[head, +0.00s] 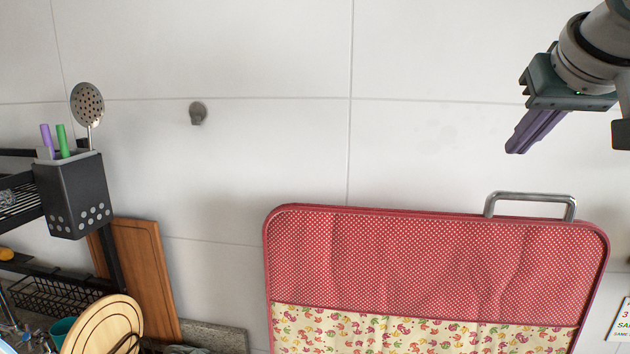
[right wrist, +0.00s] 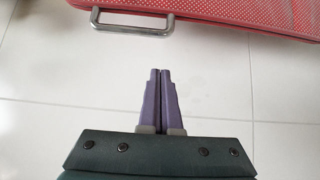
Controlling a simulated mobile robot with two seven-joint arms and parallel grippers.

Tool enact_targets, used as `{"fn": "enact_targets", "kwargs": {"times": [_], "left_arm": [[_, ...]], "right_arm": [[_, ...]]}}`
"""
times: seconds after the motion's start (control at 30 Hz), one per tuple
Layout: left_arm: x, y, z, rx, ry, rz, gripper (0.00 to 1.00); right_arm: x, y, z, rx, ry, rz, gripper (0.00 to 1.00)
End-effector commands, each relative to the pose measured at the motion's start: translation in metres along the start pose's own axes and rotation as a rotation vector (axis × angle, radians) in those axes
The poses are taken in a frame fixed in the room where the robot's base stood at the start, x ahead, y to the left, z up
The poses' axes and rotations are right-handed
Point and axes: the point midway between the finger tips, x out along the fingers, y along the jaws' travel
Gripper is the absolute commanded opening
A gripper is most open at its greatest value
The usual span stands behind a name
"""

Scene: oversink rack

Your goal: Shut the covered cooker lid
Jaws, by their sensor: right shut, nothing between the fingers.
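The cooker lid (head: 430,250) stands raised and upright in front of the white wall. It wears a red dotted cover with a floral band below. A metal handle (head: 532,197) sticks up from the right part of its top edge. In the right wrist view the handle (right wrist: 130,27) and part of the red lid (right wrist: 220,8) show at the top. My right gripper (head: 517,147) is shut and empty, above the handle and apart from it. Its closed purple fingertips also show in the right wrist view (right wrist: 160,73). My left gripper is not in view.
A black rack with a utensil holder (head: 75,195), a wooden board (head: 150,280) and a round wooden plate (head: 103,328) stands at the left. A small knob (head: 197,113) is on the wall. A sign (head: 620,325) shows at the right edge.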

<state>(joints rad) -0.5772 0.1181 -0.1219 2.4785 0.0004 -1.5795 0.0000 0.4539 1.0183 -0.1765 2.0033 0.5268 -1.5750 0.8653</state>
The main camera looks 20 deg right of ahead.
Motion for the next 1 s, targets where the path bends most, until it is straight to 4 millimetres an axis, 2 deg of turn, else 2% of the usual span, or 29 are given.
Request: {"fn": "enact_targets", "kwargs": {"times": [0.17, 0.5, 0.77, 1.0], "left_arm": [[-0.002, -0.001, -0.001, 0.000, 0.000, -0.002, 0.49], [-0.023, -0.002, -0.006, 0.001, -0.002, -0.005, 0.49], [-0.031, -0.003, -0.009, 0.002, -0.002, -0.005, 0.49], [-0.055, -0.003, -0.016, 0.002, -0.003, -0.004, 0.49]], "right_arm": [[0.006, 0.006, -0.009, 0.032, 0.011, 0.009, 0.00], [0.064, 0.006, -0.010, 0.030, 0.008, 0.009, 0.00], [0.098, 0.005, -0.009, 0.027, 0.011, 0.008, 0.00], [0.080, 0.005, 0.009, 0.020, 0.011, 0.008, 0.00]]}}
